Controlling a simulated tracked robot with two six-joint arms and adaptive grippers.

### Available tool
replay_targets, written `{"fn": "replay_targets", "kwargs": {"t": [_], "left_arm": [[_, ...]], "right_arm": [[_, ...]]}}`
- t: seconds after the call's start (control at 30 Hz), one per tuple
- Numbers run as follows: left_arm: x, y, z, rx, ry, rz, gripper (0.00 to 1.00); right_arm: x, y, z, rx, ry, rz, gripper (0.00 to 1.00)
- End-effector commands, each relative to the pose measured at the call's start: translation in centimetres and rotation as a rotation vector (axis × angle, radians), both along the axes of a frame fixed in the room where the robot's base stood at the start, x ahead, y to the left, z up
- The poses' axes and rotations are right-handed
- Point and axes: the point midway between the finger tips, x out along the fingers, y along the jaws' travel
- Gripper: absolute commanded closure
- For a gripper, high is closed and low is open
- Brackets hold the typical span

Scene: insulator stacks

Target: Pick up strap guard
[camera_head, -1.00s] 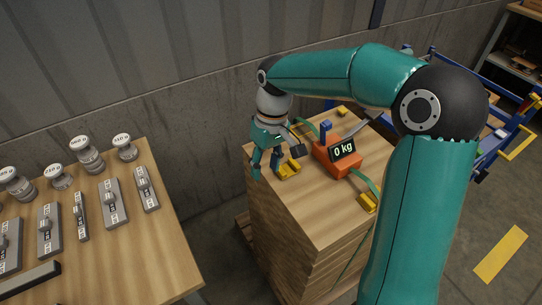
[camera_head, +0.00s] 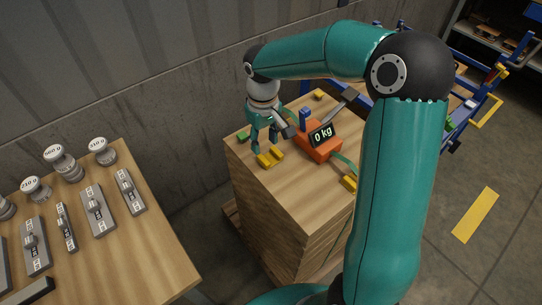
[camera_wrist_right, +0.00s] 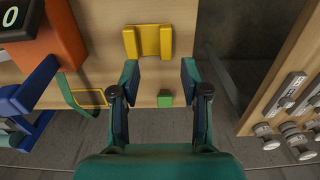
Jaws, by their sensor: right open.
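A yellow strap guard (camera_head: 270,158) lies near the left front edge of the wooden stack's top. In the right wrist view the guard (camera_wrist_right: 148,42) is a ribbed yellow piece just beyond my fingertips, slightly left of centre. My right gripper (camera_head: 268,139) is open above the stack, close to the guard. In the wrist view its two fingers (camera_wrist_right: 160,74) stand apart with nothing gripped. Whether a fingertip touches the guard cannot be told. My left gripper is not in view.
An orange tool (camera_head: 318,148) with a "0 kg" display stands right of the gripper on the stack (camera_head: 305,195), with a green strap. More yellow guards (camera_head: 349,183) lie there. A green block (camera_wrist_right: 165,99) shows between my fingers. A table (camera_head: 150,255) with weights stands left.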

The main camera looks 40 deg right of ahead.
Motion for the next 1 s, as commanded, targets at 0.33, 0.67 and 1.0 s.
{"fn": "replay_targets", "kwargs": {"t": [0.33,0.67,1.0], "left_arm": [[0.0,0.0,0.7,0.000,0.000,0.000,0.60],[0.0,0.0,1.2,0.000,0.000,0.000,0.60],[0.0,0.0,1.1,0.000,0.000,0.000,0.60]], "right_arm": [[-0.3,0.6,-2.7,0.003,0.005,0.003,0.54],[-0.3,0.9,-6.0,0.001,0.000,0.001,0.54],[-0.3,0.9,-6.0,0.001,-0.001,0.002,0.79]]}}
